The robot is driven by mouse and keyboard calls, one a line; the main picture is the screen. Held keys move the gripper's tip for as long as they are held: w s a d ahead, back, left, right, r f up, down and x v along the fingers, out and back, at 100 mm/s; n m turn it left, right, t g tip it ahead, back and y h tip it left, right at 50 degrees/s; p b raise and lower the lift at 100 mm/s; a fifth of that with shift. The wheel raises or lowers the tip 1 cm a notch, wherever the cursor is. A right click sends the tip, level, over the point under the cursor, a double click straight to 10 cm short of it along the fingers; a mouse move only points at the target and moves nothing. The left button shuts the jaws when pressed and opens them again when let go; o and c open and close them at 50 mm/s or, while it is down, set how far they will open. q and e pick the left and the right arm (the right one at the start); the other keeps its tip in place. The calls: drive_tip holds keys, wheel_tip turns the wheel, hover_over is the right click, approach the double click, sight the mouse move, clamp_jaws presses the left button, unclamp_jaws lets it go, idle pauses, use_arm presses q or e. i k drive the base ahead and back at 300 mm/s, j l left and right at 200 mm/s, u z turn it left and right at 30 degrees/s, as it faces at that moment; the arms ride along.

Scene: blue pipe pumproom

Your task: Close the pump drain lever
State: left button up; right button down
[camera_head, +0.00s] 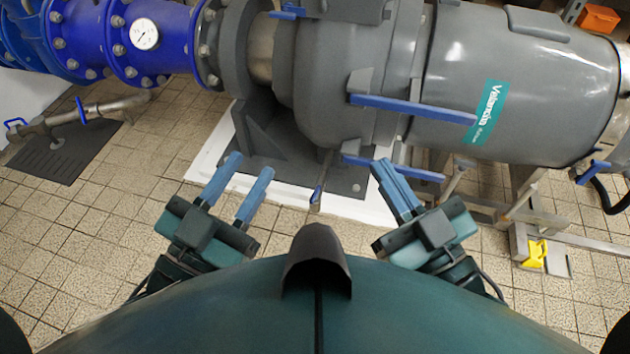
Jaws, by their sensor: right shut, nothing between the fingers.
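The grey pump (340,90) fills the upper middle and right. Several blue levers are on it, with no readable label telling which is the drain lever. A small blue lever (317,194) points down below the pump casing, between my grippers. A long blue lever (415,108) runs across the casing, and another blue lever (415,174) lies below it. My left gripper (249,166) is open and empty, left of the small lever. My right gripper (382,167) is shut and empty. Its tips overlap the left part of the lower lever in the picture; contact cannot be told.
Blue flanged pipes with a gauge (144,34) stand at the upper left. A side pipe with blue handles (98,110) is over a dark floor grate (60,155). A metal frame (520,225) with a yellow part (535,254) is at right.

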sight(315, 198)
drive_tip(key=i+j, duration=0.1)
drive_tip(key=j, duration=0.6)
drive_tip(key=j+z, duration=0.15)
drive_tip(key=z, duration=0.25)
drive_tip(key=i+j+z, duration=0.1)
drive_tip(key=z, duration=0.3)
drive_tip(key=j+z, duration=0.2)
drive_tip(key=z, duration=0.2)
drive_tip(key=i+z, duration=0.35)
drive_tip(key=i+l, duration=0.05)
drive_tip(key=i, duration=0.05)
